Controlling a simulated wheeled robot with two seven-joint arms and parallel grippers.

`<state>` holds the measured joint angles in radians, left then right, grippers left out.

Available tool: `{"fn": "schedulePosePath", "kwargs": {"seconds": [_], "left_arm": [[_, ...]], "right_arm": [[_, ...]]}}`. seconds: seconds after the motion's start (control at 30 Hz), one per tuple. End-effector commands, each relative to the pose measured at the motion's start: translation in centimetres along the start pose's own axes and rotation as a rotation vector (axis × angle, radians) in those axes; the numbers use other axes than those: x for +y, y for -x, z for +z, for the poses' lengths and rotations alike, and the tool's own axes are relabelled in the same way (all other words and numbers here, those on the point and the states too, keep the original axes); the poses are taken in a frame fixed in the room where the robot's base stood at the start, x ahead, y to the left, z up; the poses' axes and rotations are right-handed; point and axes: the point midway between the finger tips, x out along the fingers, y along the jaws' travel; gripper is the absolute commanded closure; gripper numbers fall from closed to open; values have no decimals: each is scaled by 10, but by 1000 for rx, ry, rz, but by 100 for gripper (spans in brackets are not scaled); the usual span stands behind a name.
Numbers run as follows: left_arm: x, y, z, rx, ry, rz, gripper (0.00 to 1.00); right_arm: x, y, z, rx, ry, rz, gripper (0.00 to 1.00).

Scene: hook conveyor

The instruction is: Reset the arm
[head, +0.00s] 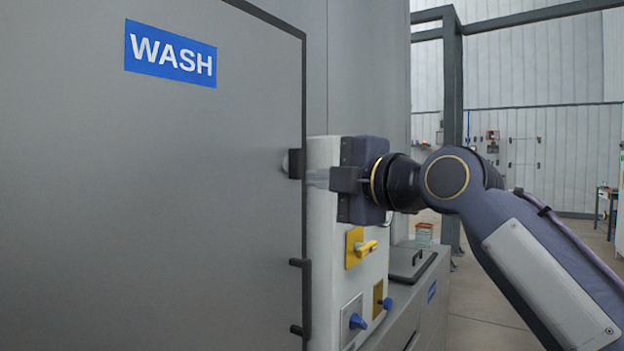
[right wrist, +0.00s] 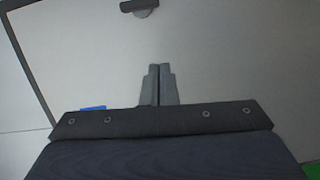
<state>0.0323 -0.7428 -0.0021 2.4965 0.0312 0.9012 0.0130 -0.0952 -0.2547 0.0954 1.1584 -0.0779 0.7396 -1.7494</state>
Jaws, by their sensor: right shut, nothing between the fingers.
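My right arm (head: 530,235) comes in from the right in the head view. Its gripper (head: 318,179) points left, close to the right edge of the grey door with the WASH sign. In the right wrist view the two fingers (right wrist: 160,84) are together with nothing between them. A dark handle or knob (right wrist: 139,6) shows at the top of that view, apart from the fingertips. My left gripper is not in view.
The grey WASH door (head: 150,200) fills the left side. A light panel beside it carries a yellow switch (head: 360,247) and blue knobs (head: 358,321). A grey cabinet (head: 415,270) stands below. A dark post (head: 452,110) and open floor lie behind my right arm.

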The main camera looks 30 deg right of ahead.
Motion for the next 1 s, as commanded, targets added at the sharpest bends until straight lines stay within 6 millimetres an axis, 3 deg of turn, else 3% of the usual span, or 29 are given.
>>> {"fn": "schedulePosePath", "kwargs": {"seconds": [0.47, 0.57, 0.67, 0.83, 1.0], "left_arm": [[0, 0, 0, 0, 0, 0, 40], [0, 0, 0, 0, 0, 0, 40], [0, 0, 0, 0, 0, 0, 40], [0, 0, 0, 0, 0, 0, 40], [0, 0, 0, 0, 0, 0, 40]], "right_arm": [[0, 0, 0, 0, -1, -1, 100], [-12, 0, -1, 0, -42, -27, 100], [-51, 0, -5, -4, -180, -110, 100], [-169, 15, -17, -82, -608, -348, 100], [-292, 50, -34, -263, -1053, -566, 100]]}}
